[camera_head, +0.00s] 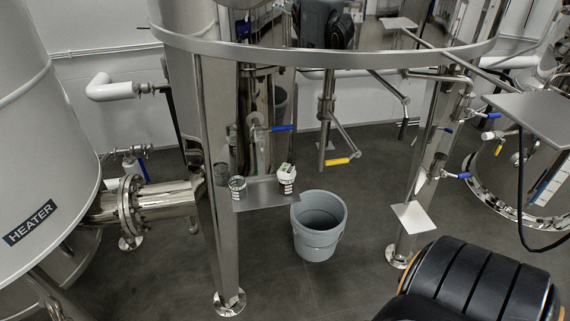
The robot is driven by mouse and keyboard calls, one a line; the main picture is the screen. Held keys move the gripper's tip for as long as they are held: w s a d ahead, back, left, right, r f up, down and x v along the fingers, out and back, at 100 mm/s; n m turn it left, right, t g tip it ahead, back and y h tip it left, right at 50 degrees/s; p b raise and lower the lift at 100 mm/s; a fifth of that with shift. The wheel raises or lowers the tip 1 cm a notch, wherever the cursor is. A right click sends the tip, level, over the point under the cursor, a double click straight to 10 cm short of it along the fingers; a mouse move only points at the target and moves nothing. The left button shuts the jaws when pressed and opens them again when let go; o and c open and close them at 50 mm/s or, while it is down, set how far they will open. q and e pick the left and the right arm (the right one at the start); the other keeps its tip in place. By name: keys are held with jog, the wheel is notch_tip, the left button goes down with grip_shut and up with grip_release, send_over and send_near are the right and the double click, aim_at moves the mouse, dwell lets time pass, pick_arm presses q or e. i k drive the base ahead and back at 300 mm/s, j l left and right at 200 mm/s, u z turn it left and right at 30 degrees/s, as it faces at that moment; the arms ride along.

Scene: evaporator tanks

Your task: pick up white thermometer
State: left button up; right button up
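I cannot make out a white thermometer for certain. A small white item (286,174) with dark bands and a little green on top stands at the right end of a small metal shelf (262,203). It is too small to tell whether it is the thermometer or a container holding it. A clear glass vessel (237,190) stands at the left end of the same shelf. Neither of my grippers shows in the head view.
A grey bucket (318,226) stands on the floor right of the shelf. A tank labelled HEATER (40,150) fills the left. Metal legs, pipes and a valve with a yellow handle (342,161) surround the shelf. A large black ribbed body (480,285) blocks the lower right.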

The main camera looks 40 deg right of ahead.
aim_at(286, 171)
jog(key=z, duration=1.35)
jog(key=i+j+z, duration=0.15)
jog(key=j, duration=0.15)
